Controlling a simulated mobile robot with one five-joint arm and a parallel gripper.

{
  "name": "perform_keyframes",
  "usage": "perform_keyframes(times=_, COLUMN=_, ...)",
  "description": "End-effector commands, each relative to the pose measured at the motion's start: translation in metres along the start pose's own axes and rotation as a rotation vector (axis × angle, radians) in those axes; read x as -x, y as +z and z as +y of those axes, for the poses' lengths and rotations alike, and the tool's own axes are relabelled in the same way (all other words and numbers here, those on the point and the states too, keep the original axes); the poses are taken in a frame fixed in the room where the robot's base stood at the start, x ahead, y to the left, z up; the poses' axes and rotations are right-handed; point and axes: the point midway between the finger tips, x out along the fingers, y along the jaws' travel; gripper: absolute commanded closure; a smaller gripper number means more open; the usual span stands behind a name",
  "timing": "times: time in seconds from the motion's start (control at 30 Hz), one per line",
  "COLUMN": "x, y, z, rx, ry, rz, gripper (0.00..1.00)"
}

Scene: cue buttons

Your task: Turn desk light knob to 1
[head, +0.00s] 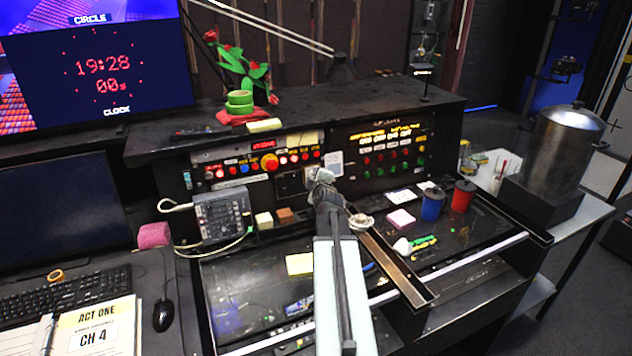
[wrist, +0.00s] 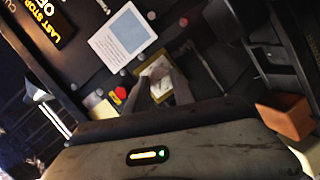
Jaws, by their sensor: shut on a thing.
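My gripper (head: 318,178) reaches to the front of the black control console (head: 225,150), just right of the middle of its button panel. In the wrist view, my gripper (wrist: 160,85) has its two fingers close together against a small pale plate (wrist: 146,69) with a tan edge. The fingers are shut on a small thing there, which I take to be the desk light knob. The fingers hide most of it, so I cannot read its setting. A white card (head: 334,163) is just right of the gripper, and it also shows in the wrist view (wrist: 122,38).
A grey mixer box (head: 222,216) with a cable stands left of my arm.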

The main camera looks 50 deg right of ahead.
Motion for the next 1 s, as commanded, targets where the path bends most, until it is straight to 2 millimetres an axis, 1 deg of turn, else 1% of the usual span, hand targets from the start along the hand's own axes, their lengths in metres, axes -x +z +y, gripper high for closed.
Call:
perform_keyframes(times=0.03, x=-0.0001, y=0.0007, z=-0.0060, rx=0.041, ry=0.004, rz=0.001, gripper=1.00)
perform_keyframes(times=0.3, x=-0.0002, y=0.0010, z=-0.0067, rx=0.252, ry=0.061, rz=0.002, gripper=1.00)
perform_keyframes(times=0.5, x=-0.0002, y=0.0008, z=-0.0065, rx=0.363, ry=0.091, rz=0.003, gripper=1.00)
perform_keyframes(times=0.73, x=0.0000, y=0.0006, z=-0.0057, rx=0.436, ry=0.112, rz=0.003, gripper=1.00)
perform_keyframes(times=1.0, x=0.0001, y=0.0003, z=-0.0050, rx=0.460, ry=0.118, rz=0.003, gripper=1.00)
